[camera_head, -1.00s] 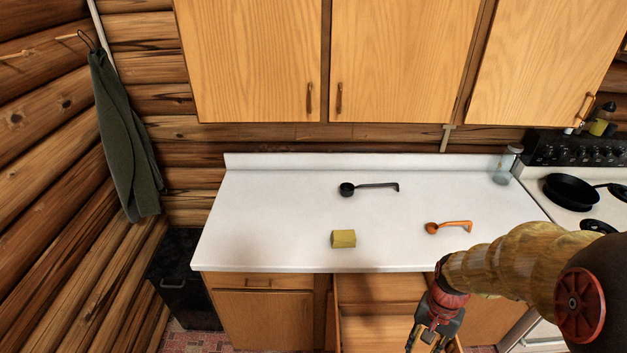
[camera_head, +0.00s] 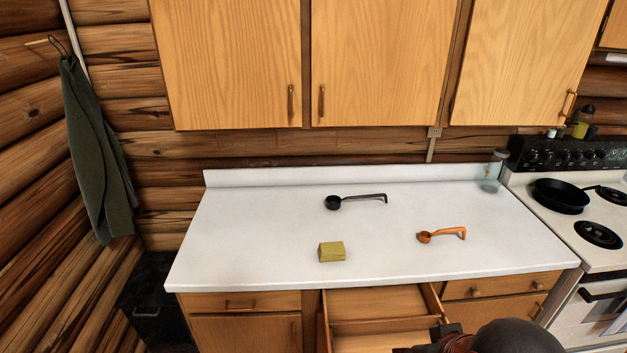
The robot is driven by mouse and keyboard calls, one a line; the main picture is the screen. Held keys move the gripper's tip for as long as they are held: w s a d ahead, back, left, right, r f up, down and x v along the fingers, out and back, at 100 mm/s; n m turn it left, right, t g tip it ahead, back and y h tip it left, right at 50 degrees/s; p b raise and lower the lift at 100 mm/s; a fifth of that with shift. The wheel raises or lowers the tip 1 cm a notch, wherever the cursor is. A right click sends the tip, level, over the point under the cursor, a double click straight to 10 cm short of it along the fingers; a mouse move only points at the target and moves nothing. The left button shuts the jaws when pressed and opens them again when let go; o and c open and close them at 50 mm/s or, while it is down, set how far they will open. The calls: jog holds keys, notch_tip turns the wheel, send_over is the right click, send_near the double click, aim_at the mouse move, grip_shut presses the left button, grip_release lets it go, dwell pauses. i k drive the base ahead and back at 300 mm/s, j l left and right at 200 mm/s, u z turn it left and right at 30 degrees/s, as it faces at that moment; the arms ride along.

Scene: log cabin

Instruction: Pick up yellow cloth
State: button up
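The yellow cloth (camera_head: 331,252) is a small folded block near the front edge of the white counter (camera_head: 260,222). It lies apart from the other things there.
A black ladle (camera_head: 354,201) lies behind the cloth and an orange ladle (camera_head: 441,235) to its right. A glass jar (camera_head: 493,172) stands at the back right. An open drawer (camera_head: 380,303) juts out below the counter. The stove with a black pan (camera_head: 560,196) is at right.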

aim_at(333, 251)
jog(key=i+j, duration=0.15)
jog(key=j, duration=0.2)
jog(key=i+j, duration=0.15)
jog(key=j, duration=0.25)
jog(key=i+j, duration=0.15)
jog(key=j, duration=0.2)
jog(key=i+j, duration=0.1)
jog(key=j, duration=0.25)
jog(key=i+z, duration=0.05)
